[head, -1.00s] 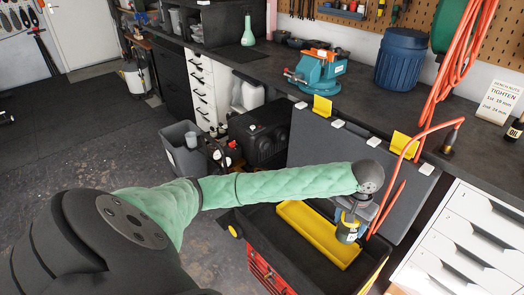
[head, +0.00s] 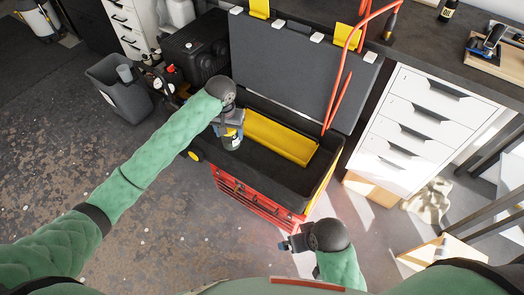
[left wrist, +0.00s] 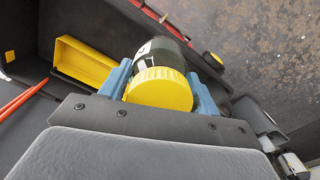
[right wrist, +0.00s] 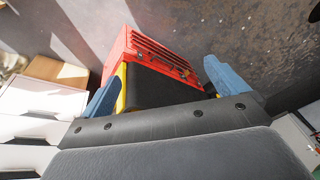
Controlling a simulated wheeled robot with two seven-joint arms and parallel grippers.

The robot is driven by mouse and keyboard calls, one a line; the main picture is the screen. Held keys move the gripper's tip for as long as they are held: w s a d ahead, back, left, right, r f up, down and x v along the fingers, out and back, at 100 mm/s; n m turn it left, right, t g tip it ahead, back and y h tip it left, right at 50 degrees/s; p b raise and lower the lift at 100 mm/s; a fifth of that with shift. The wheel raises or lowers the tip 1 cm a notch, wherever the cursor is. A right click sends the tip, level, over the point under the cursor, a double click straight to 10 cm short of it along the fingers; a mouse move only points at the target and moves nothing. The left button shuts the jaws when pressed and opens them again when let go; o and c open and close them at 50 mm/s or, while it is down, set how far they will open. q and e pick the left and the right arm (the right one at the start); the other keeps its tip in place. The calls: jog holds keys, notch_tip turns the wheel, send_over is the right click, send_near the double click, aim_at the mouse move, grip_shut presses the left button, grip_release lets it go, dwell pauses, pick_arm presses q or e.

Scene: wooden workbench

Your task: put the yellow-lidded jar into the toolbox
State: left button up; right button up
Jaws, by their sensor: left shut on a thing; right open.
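The jar (head: 232,136) has a dark body with a pale label. Its yellow lid (left wrist: 160,90) shows in the left wrist view, facing the camera. My left gripper (head: 229,121) is shut on the jar from above, a blue finger on either side. The toolbox (head: 252,201) is red with drawers and stands open, with a black upper compartment. The jar is over the left end of that compartment, beside the yellow tray (head: 285,140); its height above the bottom is unclear. My right gripper (head: 288,244) is open and empty, in front of the toolbox, which shows between its fingers (right wrist: 165,84).
The toolbox's grey lid (head: 290,70) stands raised behind it. An orange hose (head: 347,62) hangs at the lid's right. A white drawer cabinet (head: 425,125) is to the right, a grey bin (head: 120,85) to the left. The floor in front is clear.

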pick_arm(q)
jog(key=d+f+m, duration=0.2)
jog(key=d+f, duration=0.2)
jog(key=d, duration=0.5)
jog(key=d+f+m, duration=0.2)
jog(key=d+f, duration=0.2)
jog(key=d, duration=0.6)
jog(key=p, duration=0.1)
send_near(255, 162)
jog(key=shift+w+d+f+p, duration=0.1)
jog(key=shift+f+p, duration=0.35)
jog(key=shift+f, duration=0.7)
pick_arm(e)
jog(key=d+r, duration=0.1)
jog(key=s+d+r, duration=0.1)
jog(key=shift+d+r+g+h, duration=0.25)
jog(key=shift+r+g+h, duration=0.15)
pick_arm(q)
jog(key=o, duration=1.3)
jog(key=shift+f, duration=0.15)
jog(key=shift+o, duration=0.2)
pick_arm(e)
jog(key=shift+a, duration=0.3)
